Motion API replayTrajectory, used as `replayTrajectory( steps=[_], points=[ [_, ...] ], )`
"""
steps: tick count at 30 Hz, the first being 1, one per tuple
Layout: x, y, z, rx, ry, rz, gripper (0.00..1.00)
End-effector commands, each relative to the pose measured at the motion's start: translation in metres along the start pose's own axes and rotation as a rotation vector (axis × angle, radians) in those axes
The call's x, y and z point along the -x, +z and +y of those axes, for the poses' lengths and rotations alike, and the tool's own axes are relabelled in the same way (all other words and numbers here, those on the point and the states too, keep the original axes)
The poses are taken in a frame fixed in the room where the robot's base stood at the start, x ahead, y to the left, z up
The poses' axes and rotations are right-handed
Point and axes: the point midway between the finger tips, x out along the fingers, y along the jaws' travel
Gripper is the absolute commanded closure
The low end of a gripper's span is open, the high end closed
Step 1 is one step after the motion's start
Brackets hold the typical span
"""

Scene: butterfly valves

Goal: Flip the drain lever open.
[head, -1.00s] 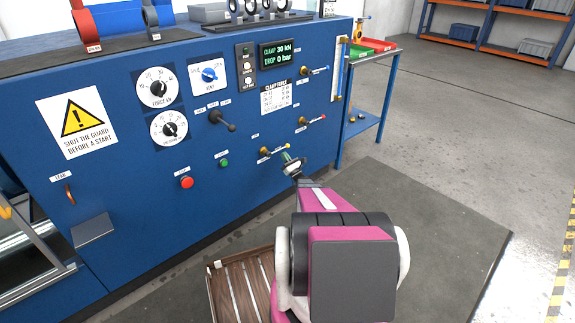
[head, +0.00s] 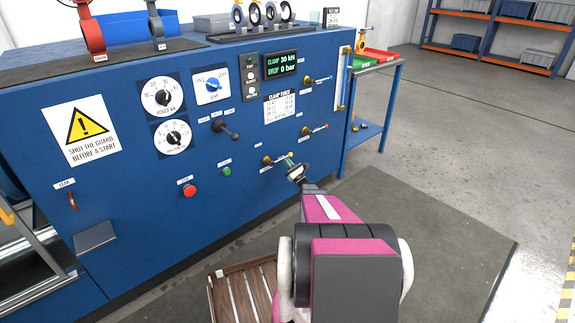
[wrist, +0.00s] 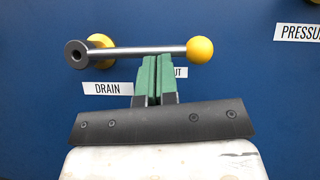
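The drain lever (wrist: 130,52) is a grey bar that lies about level across the blue panel in the wrist view. It has a brass pivot at its left end and a yellow ball knob (wrist: 200,50) at its right end. The DRAIN label (wrist: 107,89) is below it. In the head view the lever (head: 278,158) is low on the panel. My gripper (wrist: 156,58) has its green fingers together with nothing seen between them. The tips are at the lower edge of the bar, left of the knob; I cannot tell whether they touch it. The fingers partly hide a second label.
A red button (head: 190,190) and a green button (head: 227,172) are to the left. The mat on the right is clear.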

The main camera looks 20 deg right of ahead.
Motion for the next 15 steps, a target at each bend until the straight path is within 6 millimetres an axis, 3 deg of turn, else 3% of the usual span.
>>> replayTrajectory(
  steps=[15],
  points=[
    [-0.011,0.018,-0.005,0.232,0.155,-0.003,1.0]
  ],
)
